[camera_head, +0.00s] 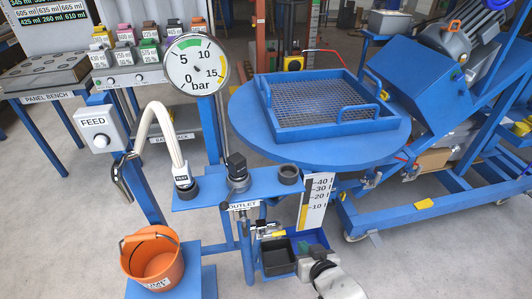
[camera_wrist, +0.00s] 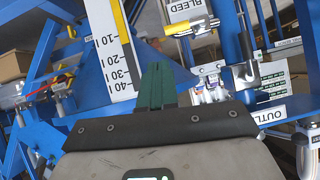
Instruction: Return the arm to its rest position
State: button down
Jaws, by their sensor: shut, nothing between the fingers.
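My arm's end shows at the bottom of the head view, right of centre, with my gripper (camera_head: 320,267) low in front of the blue stand. In the wrist view my gripper (camera_wrist: 157,82) has its green fingers together, with nothing between them. The fingers point towards the white level scale, which is marked 10 to 40. The scale (camera_wrist: 108,50) is left of the fingertips, and it also shows in the head view (camera_head: 314,203). I cannot tell how far the fingertips are from it.
The blue outlet shelf (camera_head: 215,190) carries a hose end and a gauge (camera_head: 194,64). Black and blue bins (camera_head: 278,257) sit close left of my gripper. An orange bucket (camera_head: 152,258) stands lower left. A round blue table (camera_head: 250,125) holds a mesh-bottomed tray (camera_head: 290,128). Floor at lower right is clear.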

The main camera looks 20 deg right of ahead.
jog(key=s+d+r+g+p, duration=0.1)
jog(key=s+d+g, duration=0.1)
jog(key=s, duration=0.6)
jog(key=s+d+r+g+p, duration=0.1)
jog(key=s+g, duration=0.3)
jog(key=s, duration=0.5)
jog(key=s+d+r+n+g+p, duration=0.1)
jog(key=s+d+g+p, duration=0.2)
jog(key=s, duration=0.6)
jog(key=shift+s+d+r+g, duration=0.15)
jog(key=shift+d+r+g, duration=0.25)
jog(key=shift+g, duration=0.2)
